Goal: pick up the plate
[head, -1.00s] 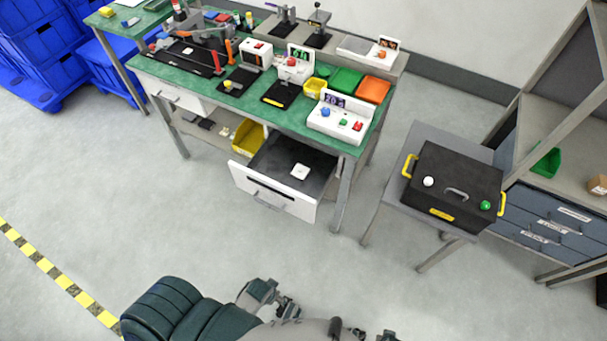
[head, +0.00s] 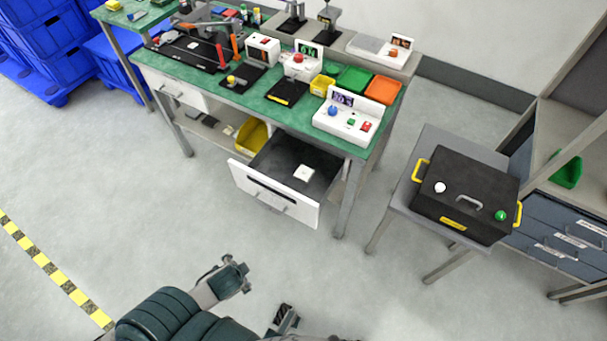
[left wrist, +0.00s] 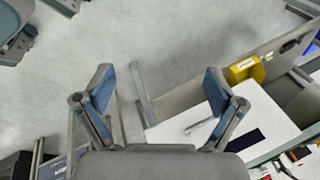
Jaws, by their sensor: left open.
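The plate (head: 304,173) looks like a small white square lying flat on the dark floor of an open drawer (head: 275,195) under the green workbench. My left gripper (head: 232,275) is low in front of the drawer in the head view, well apart from the plate. In the left wrist view it is open and empty (left wrist: 160,78), its two blue-grey fingers spread over the floor and furniture. I cannot make out the plate in that view. A dark and grey part of me at the bottom edge of the head view may be my right gripper; its jaws are unclear.
The green workbench (head: 225,92) carries several fixtures and bins. A yellow bin (head: 252,134) sits on the shelf beside the drawer. A black box with yellow handles (head: 465,193) stands on a side table at right. The floor before the drawer is clear.

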